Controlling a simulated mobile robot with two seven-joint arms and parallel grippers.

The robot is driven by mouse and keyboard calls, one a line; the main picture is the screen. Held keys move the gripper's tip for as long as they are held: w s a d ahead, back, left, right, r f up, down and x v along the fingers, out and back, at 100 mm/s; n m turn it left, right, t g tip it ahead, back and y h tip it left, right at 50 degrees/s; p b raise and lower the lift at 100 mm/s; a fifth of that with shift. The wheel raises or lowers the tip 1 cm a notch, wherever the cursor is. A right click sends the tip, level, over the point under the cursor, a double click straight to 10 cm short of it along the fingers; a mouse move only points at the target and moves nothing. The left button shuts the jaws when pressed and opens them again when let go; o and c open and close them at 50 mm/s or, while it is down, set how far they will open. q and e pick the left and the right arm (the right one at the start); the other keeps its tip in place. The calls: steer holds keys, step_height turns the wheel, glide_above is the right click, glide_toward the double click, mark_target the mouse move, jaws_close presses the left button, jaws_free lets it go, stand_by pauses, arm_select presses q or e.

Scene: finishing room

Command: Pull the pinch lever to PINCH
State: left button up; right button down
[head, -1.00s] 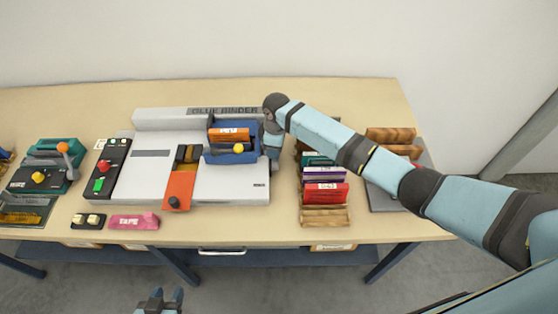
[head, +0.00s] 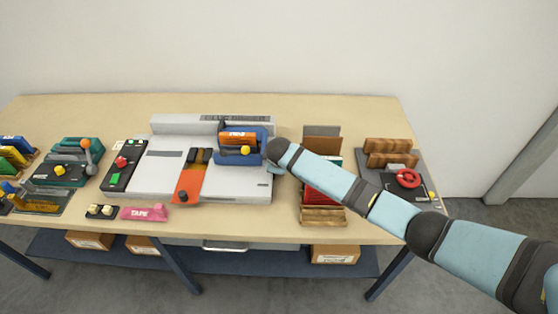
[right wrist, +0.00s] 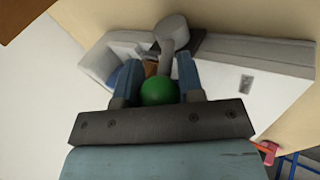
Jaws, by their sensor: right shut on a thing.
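The glue binder (head: 225,187) is a grey machine on the table with a blue carriage (head: 253,157) holding an orange piece (head: 239,139). My right gripper (head: 271,166) is at the binder's right end, beside the carriage; its fingers are mostly hidden in the head view. In the right wrist view my right gripper (right wrist: 160,88) is shut on a green ball knob (right wrist: 158,91), which sits between its two blue fingers. A light grey rounded piece (right wrist: 173,32) shows beyond the knob. I cannot read any PINCH mark. My left gripper is out of view.
A black button panel (head: 122,165) is at the binder's left, and a green device with a lever (head: 66,165) farther left. A pink tape block (head: 145,213) lies in front. A wooden rack (head: 323,221) stands right of the binder, under my right arm.

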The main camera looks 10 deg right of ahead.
steer(key=shift+s+t, duration=0.1)
steer(key=shift+t, duration=0.3)
steer(key=c, duration=0.8)
jaws_free()
steer(key=shift+f, duration=0.1)
steer(key=shift+o, duration=0.2)
steer(key=v, duration=1.4)
steer(key=shift+a+b, duration=0.2)
steer(key=shift+b, duration=0.1)
